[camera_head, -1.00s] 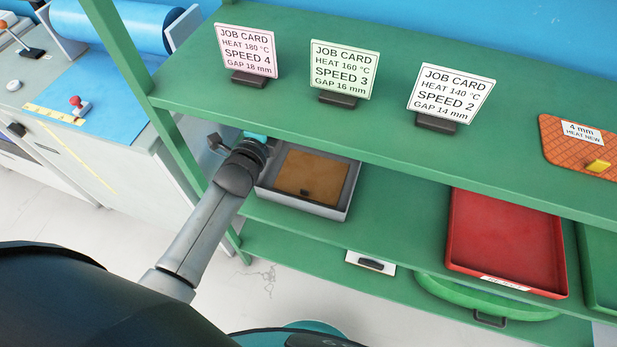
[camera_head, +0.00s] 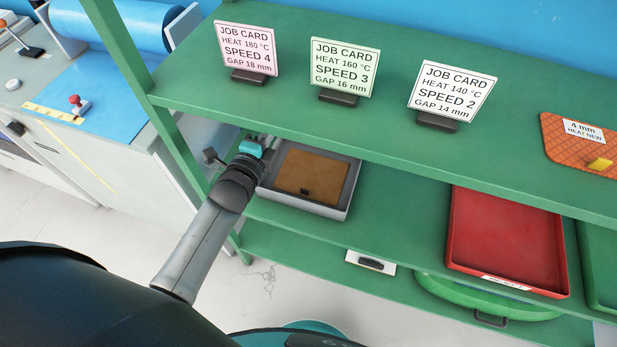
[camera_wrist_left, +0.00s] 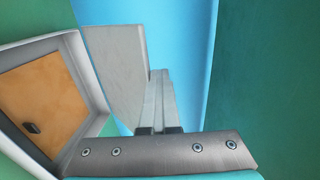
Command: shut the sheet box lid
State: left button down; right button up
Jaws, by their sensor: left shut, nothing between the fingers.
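The sheet box (camera_head: 303,205) is a shallow grey tray on the middle shelf, with a tan sheet (camera_head: 312,172) and a small dark tab inside. The box also shows at the left of the left wrist view (camera_wrist_left: 92,95). There a flat grey panel (camera_wrist_left: 115,65), apparently the lid, stands raised at the box's far side; the head view hides it behind the upper shelf. My left gripper (camera_head: 268,140) is at the box's left back corner, partly under the upper shelf. Its fingers (camera_wrist_left: 160,85) are shut and empty, just right of the panel; contact is unclear. My right gripper is out of view.
The green upper shelf (camera_head: 390,150) overhangs the box and carries three job cards (camera_head: 343,68). A green post (camera_head: 180,150) stands left of my arm. A red tray (camera_head: 508,240) lies right of the box, with bare shelf between. A blue roll (camera_head: 110,25) is on the left bench.

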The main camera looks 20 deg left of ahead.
pick_arm(q)
jog(key=shift+s+f+b, duration=0.4)
jog(key=shift+s+f, duration=0.75)
jog(key=shift+s, duration=0.05)
jog(key=shift+s+f, duration=0.1)
jog(key=shift+f, duration=0.05)
jog(key=shift+s+a+f+b, duration=0.1)
jog(key=shift+s+f+b, duration=0.55)
jog(key=shift+f, duration=0.3)
jog(key=shift+s+f+b, duration=0.55)
jog(key=shift+s+f, duration=0.2)
jog(key=shift+f, duration=0.15)
jog(key=shift+s+f+b, duration=1)
jog(key=shift+f+b, duration=0.4)
jog(key=shift+f, duration=0.6)
jog(key=s+r+p, duration=0.5)
jog(key=s+p, duration=0.1)
jog(key=shift+a, duration=0.15)
